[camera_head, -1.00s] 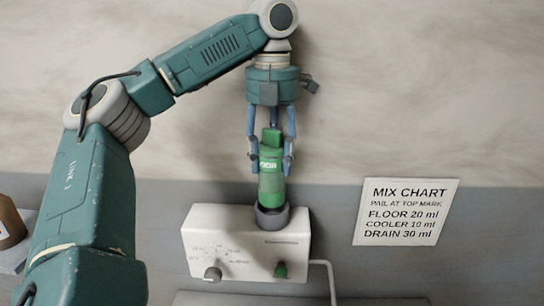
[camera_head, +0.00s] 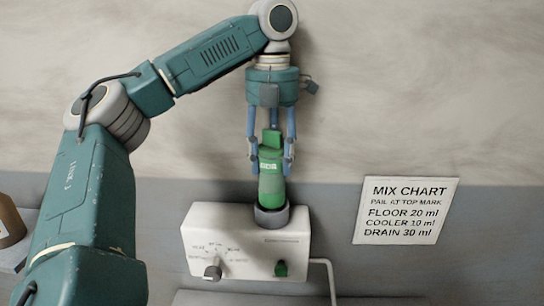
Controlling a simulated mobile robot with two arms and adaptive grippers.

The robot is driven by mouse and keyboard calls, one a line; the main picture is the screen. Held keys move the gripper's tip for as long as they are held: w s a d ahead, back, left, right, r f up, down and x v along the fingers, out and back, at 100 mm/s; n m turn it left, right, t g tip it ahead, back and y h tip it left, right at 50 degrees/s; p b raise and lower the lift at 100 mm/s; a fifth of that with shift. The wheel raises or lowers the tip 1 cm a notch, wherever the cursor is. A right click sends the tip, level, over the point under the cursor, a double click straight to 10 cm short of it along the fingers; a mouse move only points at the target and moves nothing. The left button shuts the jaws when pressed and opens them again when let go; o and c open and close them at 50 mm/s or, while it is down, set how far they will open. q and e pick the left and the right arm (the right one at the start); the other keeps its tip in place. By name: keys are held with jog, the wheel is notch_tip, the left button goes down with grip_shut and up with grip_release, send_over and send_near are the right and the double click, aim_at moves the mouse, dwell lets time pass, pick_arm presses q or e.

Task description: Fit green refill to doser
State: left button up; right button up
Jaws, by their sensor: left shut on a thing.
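My left gripper (camera_head: 271,160) comes down from above and is shut on the refill's upper part, with blue fingers on both sides. My right gripper is not in view.
A mix chart (camera_head: 405,210) is on the wall to the right of the doser. A white tube (camera_head: 328,275) runs down from the doser's right side. A brown container (camera_head: 10,222) stands at the far left edge. The wall around the doser is otherwise clear.

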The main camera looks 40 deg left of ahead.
aim_at(272, 132)
pick_arm(q)
jog(key=shift+f+b, duration=0.85)
jog(key=shift+f, duration=1.6)
jog(key=o, duration=1.4)
jog(key=shift+c, duration=0.2)
jog(key=shift+s+d+r, duration=0.1)
jog(key=shift+r, duration=0.2)
notch_tip(272, 132, up, 12)
jog(key=shift+f, duration=0.15)
jog(key=shift+f, duration=0.15)
